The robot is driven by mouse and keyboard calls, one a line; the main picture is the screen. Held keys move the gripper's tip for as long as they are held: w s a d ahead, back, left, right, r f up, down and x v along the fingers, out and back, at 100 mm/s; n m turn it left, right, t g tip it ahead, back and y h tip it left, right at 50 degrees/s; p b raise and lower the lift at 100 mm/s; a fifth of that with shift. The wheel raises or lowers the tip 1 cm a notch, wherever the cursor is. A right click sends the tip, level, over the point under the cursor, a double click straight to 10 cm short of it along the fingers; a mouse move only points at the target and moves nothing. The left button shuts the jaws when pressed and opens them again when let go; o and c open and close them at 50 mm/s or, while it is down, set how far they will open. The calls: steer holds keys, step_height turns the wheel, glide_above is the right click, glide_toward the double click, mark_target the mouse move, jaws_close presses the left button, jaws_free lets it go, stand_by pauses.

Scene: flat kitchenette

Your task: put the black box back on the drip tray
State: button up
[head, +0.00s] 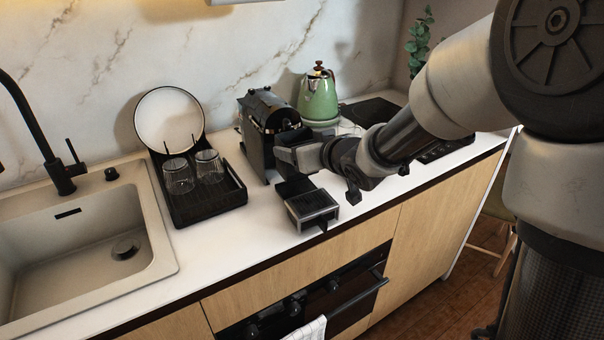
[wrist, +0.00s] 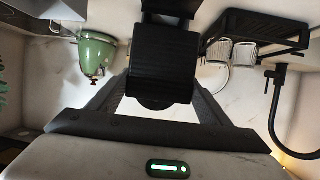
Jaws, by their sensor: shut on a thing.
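My gripper (head: 290,156) is level in front of the coffee machine (head: 257,135), above and behind the drip tray. In the wrist view, which is upside down, its two fingers close from both sides on the black box (wrist: 157,72), a dark, ribbed block with a rounded edge. In the head view the box is hard to tell from the dark machine and my gripper. The drip tray (head: 314,206), with a metal grid on top, sits on the counter in front of the machine, near the front edge. The box is not on the grid.
A black dish rack (head: 208,211) with two glasses and a white plate stands left of the machine, beside the sink (head: 85,240). A green kettle (head: 318,97) stands behind right. Bare white counter (head: 262,226) lies between rack and tray.

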steer(key=shift+f+b, duration=0.75)
steer(key=shift+f, duration=1.95)
steer(key=shift+f, duration=0.2)
steer(key=o, duration=1.1)
steer(key=shift+o, duration=0.2)
